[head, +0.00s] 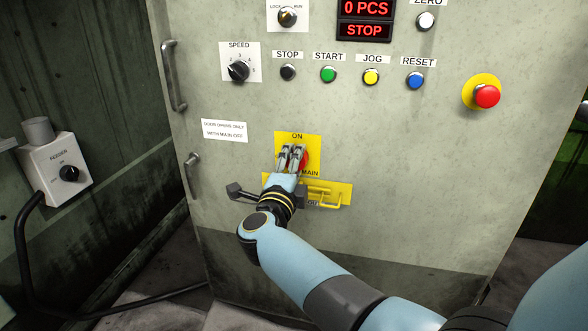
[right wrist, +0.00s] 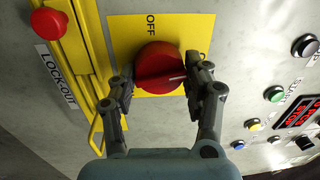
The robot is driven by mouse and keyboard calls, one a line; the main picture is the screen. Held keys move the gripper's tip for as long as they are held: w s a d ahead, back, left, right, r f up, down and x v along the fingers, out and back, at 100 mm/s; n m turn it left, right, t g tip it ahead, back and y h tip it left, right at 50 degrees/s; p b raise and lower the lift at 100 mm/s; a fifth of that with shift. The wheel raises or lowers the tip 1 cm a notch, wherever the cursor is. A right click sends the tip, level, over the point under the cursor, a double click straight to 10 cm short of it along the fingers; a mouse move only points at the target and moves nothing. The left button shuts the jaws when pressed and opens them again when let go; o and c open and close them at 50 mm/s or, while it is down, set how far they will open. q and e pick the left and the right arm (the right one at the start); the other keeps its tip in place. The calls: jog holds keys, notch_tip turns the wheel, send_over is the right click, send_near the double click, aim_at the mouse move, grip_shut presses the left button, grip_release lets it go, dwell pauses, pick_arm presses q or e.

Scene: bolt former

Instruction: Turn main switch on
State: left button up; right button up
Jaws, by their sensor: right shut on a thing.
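The red main switch knob (head: 305,161) sits on a yellow plate (head: 314,141) with ON at its top, on the grey cabinet front. In the right wrist view the knob (right wrist: 158,62) has a white mark that points right, away from the OFF label at the top. My right gripper (head: 292,154) is shut on the knob, one finger on each side, as the right wrist view also shows (right wrist: 162,82). Part of the plate is hidden behind the fingers. My left gripper is not in view.
A yellow lock-out bar (head: 335,190) lies just below the switch. Above are a row of buttons, including green START (head: 328,74), and a red emergency button (head: 487,96). The display (head: 365,20) reads 0 PCS and STOP. A door handle (head: 192,175) is at left.

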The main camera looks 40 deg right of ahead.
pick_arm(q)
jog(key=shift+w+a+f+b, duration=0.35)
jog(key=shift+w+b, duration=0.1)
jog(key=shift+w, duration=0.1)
pick_arm(e)
jog(key=shift+f+m, duration=0.25)
jog(key=shift+m, duration=0.85)
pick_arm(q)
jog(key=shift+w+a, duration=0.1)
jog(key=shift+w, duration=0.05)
